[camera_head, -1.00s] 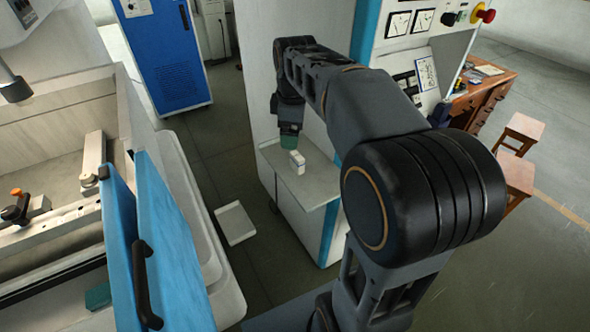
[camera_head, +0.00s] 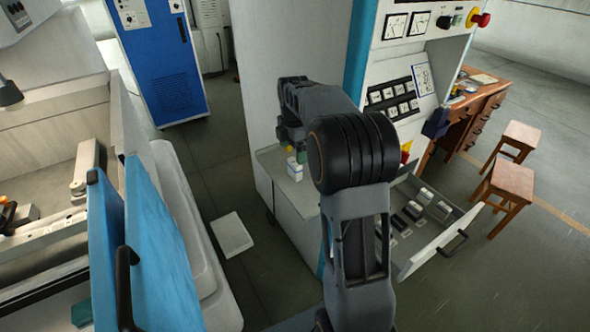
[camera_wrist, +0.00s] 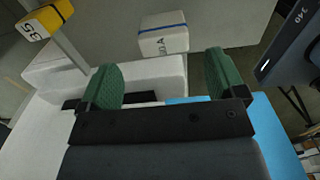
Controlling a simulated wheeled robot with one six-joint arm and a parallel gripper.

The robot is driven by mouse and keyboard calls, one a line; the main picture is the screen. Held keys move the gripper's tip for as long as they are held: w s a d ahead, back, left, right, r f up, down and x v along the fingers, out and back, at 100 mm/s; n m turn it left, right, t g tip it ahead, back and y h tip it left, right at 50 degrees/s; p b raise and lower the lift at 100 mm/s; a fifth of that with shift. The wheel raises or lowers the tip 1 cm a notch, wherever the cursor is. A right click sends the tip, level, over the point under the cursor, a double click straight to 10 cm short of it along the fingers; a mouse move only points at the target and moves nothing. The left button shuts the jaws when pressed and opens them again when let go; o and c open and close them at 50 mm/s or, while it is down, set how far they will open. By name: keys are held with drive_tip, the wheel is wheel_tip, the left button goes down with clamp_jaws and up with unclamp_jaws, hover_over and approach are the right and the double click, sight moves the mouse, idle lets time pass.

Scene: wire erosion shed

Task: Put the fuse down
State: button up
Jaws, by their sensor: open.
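The fuse appears to be a small white block with a blue stripe (camera_head: 295,168), standing on a pale ledge (camera_head: 301,196) of the cabinet. In the wrist view the white block (camera_wrist: 165,36) lies ahead of the fingertips, with part of a printed label showing. My gripper (camera_wrist: 160,78) has two green pads spread wide with nothing between them. The block is beyond the pads and apart from them. In the head view the green fingertips (camera_head: 301,157) show close beside the block, partly hidden by my arm.
An open drawer (camera_head: 436,246) with several white and dark blocks is at the right. A panel with rows of fuse holders (camera_head: 393,98) is above it. A blue door (camera_head: 168,240) is at the left. Wooden stools (camera_head: 512,180) are at far right.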

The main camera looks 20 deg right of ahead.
sight(295, 169)
drive_tip(key=shift+s+f+p, duration=0.2)
drive_tip(key=shift+f+p, duration=0.15)
drive_tip(key=shift+f, duration=2.5)
drive_tip(key=shift+c, duration=0.4)
drive_tip(key=c, duration=1)
drive_tip(key=shift+c, duration=0.2)
drive_tip(key=shift+r, duration=0.15)
